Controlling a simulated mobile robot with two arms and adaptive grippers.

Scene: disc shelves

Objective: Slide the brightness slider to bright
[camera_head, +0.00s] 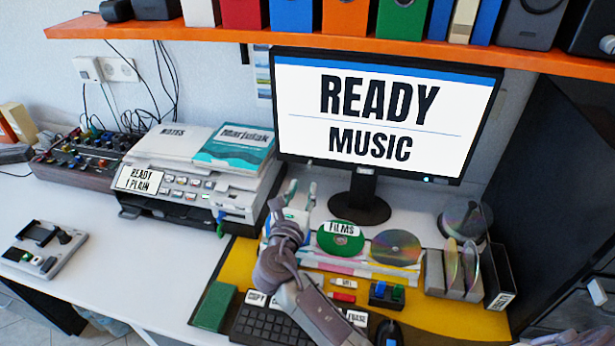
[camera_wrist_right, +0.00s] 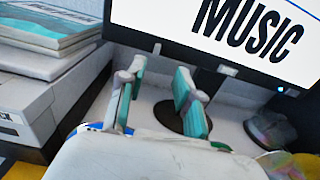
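The monitor (camera_head: 385,112) stands at the back of the desk and reads "READY MUSIC"; its lower part also shows in the right wrist view (camera_wrist_right: 255,30). Small pale parts (camera_wrist_right: 228,70) and a bluish light (camera_wrist_right: 281,89) sit along its lower edge. I cannot tell for certain which part is the brightness slider. My right gripper (camera_head: 300,191) is raised in front of the monitor's lower left part. In the right wrist view its teal-padded fingers (camera_wrist_right: 160,98) are apart with nothing between them, and the monitor's stand is behind them. My left gripper is not in view.
A printer (camera_head: 165,185) with books on it stands left of the monitor, beside a mixer (camera_head: 85,155). A keyboard (camera_head: 270,325) lies in front. An orange shelf (camera_head: 200,35) runs above.

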